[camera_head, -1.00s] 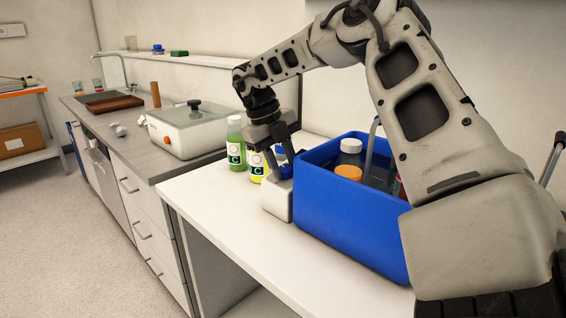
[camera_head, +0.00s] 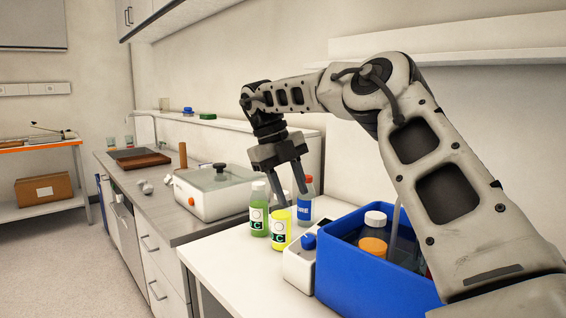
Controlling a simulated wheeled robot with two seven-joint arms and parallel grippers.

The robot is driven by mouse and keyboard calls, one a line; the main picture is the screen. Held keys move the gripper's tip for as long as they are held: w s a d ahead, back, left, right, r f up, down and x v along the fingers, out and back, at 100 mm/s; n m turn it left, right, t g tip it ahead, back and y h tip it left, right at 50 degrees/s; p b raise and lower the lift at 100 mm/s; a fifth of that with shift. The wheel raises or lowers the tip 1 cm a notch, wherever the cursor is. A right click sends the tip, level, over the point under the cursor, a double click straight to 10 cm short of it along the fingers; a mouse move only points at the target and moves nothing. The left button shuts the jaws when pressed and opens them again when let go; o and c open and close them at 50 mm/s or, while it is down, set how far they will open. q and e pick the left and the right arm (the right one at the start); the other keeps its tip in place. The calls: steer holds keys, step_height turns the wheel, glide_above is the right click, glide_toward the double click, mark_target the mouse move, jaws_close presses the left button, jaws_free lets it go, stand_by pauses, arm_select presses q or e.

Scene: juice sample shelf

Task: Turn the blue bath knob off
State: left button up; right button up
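The blue bath knob (camera_head: 309,241) sits on the white bath unit (camera_head: 298,268), on the white table just left of the blue crate. My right gripper (camera_head: 294,198) hangs above and slightly left of the knob, fingers pointing down and apart, with nothing between them that I can make out. It is clear of the knob. The knob shows fully, but its on or off setting cannot be read. My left gripper is out of view.
Green (camera_head: 259,215), yellow (camera_head: 281,232) and blue-labelled (camera_head: 305,208) bottles stand close behind the bath unit, near my fingers. The blue crate (camera_head: 365,285) holds bottles on the right. A lidded grey-white device (camera_head: 213,195) stands on the counter further left.

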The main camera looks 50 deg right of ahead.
steer(key=p+v, duration=0.2)
steer(key=v, duration=0.3)
stand_by(0.4)
